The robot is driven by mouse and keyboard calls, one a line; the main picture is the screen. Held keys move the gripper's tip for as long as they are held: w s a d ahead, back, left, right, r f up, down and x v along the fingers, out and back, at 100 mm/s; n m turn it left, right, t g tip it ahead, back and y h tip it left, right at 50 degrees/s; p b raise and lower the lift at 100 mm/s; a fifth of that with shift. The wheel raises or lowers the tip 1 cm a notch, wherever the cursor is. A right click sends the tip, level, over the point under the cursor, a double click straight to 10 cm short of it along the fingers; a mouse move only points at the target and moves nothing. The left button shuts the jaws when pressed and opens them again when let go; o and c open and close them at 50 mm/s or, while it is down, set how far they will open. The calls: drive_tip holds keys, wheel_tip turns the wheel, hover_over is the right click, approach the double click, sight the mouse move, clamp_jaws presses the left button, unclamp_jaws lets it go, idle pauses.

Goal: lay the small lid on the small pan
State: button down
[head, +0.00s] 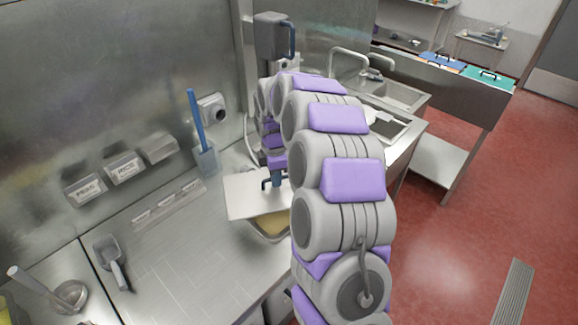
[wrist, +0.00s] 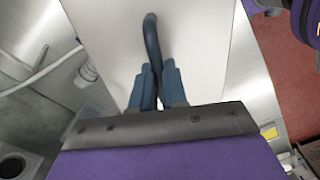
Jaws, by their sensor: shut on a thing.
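The small lid (head: 243,192) is a pale flat rectangular plate with a dark handle on top. In the head view it is over the small pan (head: 262,231), which holds something yellowish. The pan's near part shows below the lid's edge; the rest is hidden by the lid and my arm. I cannot tell whether the lid touches the pan. My gripper (head: 277,182) is shut on the lid's dark handle. In the wrist view the blue fingers of my gripper (wrist: 158,85) close around the handle, and the lid (wrist: 195,40) fills the middle.
A steel counter (head: 160,260) lies to the left, with a scoop (head: 112,262) and a ladle (head: 65,293) on it. A holder with a blue-handled tool (head: 203,150) stands by the wall. A sink (head: 395,95) is behind on the right. Open red floor (head: 450,230) is at right.

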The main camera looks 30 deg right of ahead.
sight(289, 181)
drive_tip(key=d+n, duration=0.1)
drive_tip(key=n, duration=0.1)
drive_tip(key=d+r+n, duration=0.1)
drive_tip(key=d+n, duration=0.1)
drive_tip(key=shift+w+d, duration=0.1)
drive_tip(key=shift+w, duration=0.1)
drive_tip(key=shift+d+r+n, duration=0.15)
drive_tip(key=shift+d+n, duration=0.55)
drive_tip(key=shift+n, duration=0.3)
drive_tip(key=shift+f+b, duration=1.65)
drive_tip(key=shift+f, duration=1.1)
drive_tip(key=shift+r, duration=0.1)
drive_tip(key=shift+f+p, duration=0.25)
drive_tip(key=shift+p, duration=0.55)
drive_tip(key=shift+f, duration=0.25)
drive_tip(key=shift+s+f, duration=0.1)
drive_tip(key=shift+f, duration=0.9)
drive_tip(key=shift+f, duration=0.2)
